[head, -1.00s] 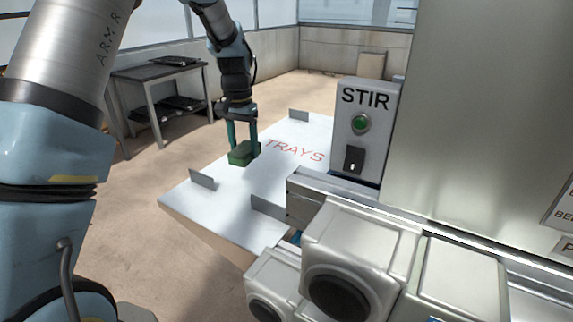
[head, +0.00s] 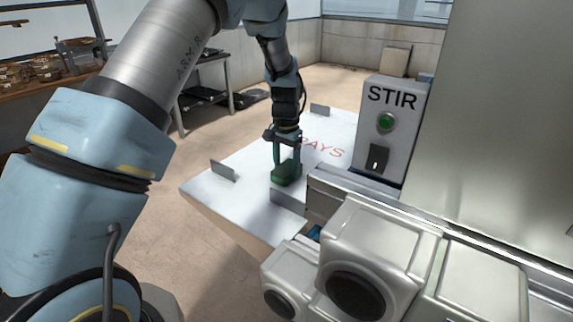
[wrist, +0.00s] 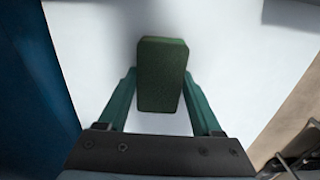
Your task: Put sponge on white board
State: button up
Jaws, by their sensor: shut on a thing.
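The sponge (head: 284,176) is a dark green block, also seen in the wrist view (wrist: 162,72). My gripper (head: 287,169) points down and is shut on it, one green finger along each side. The white board (head: 230,191) is a flat panel with red "TRAYS" lettering, partly hidden by my gripper. It fills most of the wrist view (wrist: 225,60). The sponge is over the board's near part, by a small grey upright plate. I cannot tell whether its underside touches the board.
Grey upright plates stand on the board at its left (head: 223,170), near edge (head: 289,203) and far edge (head: 320,109). The STIR box (head: 391,125) and metal rail (head: 345,199) border its right. White box-like units (head: 383,248) stand in front.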

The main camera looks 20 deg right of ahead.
aim_at(286, 168)
jog(key=shift+f, duration=0.2)
jog(key=o, duration=1.3)
jog(key=shift+r, duration=0.15)
notch_tip(286, 168, up, 12)
jog(key=b, duration=0.2)
jog(key=a+n, duration=0.5)
jog(key=a, duration=1.4)
jog(key=s+a+n, duration=0.2)
jog(key=s+a, duration=0.1)
jog(key=a, duration=0.3)
jog(key=s+a+f+n+t, duration=0.1)
jog(key=s+a+n, duration=0.1)
jog(key=s+a, duration=0.2)
jog(key=s+a+f+n, duration=0.1)
jog(key=s+a+n, duration=0.1)
jog(key=a, duration=0.5)
jog(key=shift+s+a+t, duration=0.3)
jog(key=shift+s+a, duration=0.1)
jog(key=shift+s, duration=0.35)
